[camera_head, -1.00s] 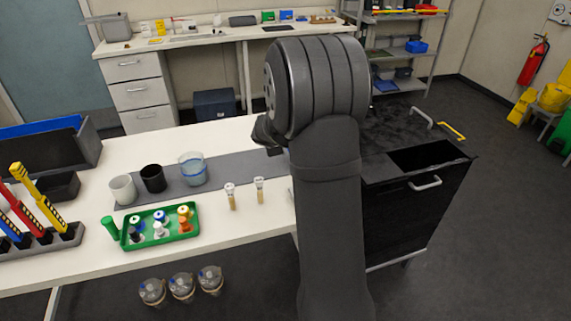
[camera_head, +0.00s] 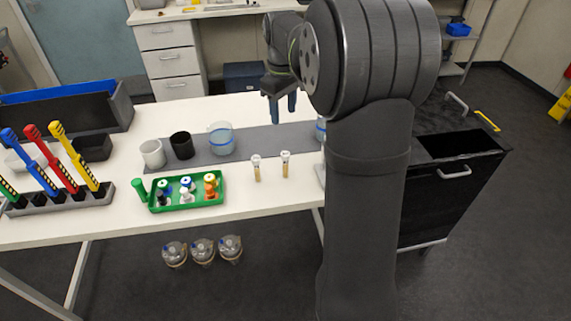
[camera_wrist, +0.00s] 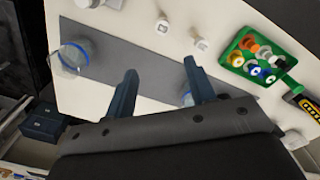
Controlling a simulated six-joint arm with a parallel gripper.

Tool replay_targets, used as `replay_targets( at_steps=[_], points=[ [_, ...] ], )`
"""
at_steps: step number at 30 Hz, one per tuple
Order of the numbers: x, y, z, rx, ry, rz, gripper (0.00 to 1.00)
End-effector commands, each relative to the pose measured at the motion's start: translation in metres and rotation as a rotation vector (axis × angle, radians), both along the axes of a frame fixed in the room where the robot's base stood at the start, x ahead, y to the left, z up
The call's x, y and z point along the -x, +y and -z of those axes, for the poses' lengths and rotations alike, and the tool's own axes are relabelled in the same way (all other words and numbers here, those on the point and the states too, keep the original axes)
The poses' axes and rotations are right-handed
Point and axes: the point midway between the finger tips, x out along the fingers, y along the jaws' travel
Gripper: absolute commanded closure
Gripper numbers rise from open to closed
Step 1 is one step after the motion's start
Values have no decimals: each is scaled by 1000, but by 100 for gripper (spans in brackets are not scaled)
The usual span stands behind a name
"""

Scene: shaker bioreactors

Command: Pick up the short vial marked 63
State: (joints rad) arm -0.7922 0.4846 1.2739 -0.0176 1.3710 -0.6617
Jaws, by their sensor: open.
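Two small white-capped vials with amber bodies stand upright on the white table, the left one (camera_head: 256,168) and the right one (camera_head: 285,164). In the wrist view they show from above as one vial (camera_wrist: 162,26) and another (camera_wrist: 200,45). I cannot read their markings, so I cannot tell which is 63. A green tray (camera_head: 152,208) left of them holds several small vials with coloured caps; their marks are also unreadable. My gripper (camera_head: 282,116) is open and empty, above the grey mat behind the two standing vials. In the wrist view its fingers (camera_wrist: 160,68) are apart.
Another beaker (camera_wrist: 72,57) shows in the wrist view. The table front around the vials is clear.

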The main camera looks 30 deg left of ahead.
Motion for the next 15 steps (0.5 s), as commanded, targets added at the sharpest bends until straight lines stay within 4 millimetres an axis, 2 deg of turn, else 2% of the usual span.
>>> replay_targets(
  at_steps=[2,5,15],
  points=[
    [4,1,1,-3,21,0,50],
    [6,1,15,-1,27,0,50],
    [5,0,89,-1,24,1,50]
  ],
)
